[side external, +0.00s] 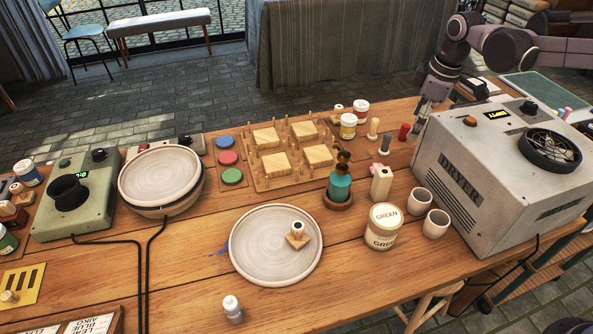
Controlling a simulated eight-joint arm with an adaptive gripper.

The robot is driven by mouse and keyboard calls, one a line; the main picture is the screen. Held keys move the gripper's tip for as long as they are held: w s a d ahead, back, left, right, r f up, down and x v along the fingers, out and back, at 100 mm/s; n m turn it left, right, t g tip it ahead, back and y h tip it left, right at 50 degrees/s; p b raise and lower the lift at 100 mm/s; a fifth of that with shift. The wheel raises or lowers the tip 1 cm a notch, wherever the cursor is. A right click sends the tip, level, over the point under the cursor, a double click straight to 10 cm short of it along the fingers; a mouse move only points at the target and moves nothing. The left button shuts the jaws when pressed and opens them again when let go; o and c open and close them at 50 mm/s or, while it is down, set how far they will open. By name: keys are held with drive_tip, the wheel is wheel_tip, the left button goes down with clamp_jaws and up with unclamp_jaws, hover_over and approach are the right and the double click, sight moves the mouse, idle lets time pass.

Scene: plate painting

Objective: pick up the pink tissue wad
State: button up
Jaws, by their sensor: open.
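A small pink lump (375,168), which looks like the tissue wad, shows at the upper left edge of a cream block-like holder (381,185). It is too small to tell whether it rests on the holder or behind it. My gripper (418,126) is at the upper right of the lump, pointing down beside the dryer, apart from the lump. It is open, and nothing shows between its fingers.
The large grey dryer (470,165) stands close on the right. A red-topped peg (404,132), a dark peg (382,146) and a teal bottle (340,185) stand nearby. Two cups (435,224) and a GREEN tin (383,230) stand in front.

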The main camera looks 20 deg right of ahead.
sight(379, 165)
drive_tip(key=shift+w+a+f+n+g, duration=0.35)
drive_tip(key=shift+w+f+n, duration=0.6)
drive_tip(key=shift+f, duration=2.5)
drive_tip(key=shift+w+a+f+n+g, duration=0.4)
drive_tip(key=shift+w+f, duration=1.1)
drive_tip(key=shift+f, duration=2)
drive_tip(key=shift+w+a+f+n+g, duration=0.3)
drive_tip(key=shift+w+f+n, duration=0.7)
drive_tip(key=shift+f, duration=2.45)
drive_tip(key=shift+w+d+m, duration=0.1)
drive_tip(key=shift+w+m, duration=0.1)
drive_tip(key=shift+m, duration=0.05)
drive_tip(key=c, duration=0.8)
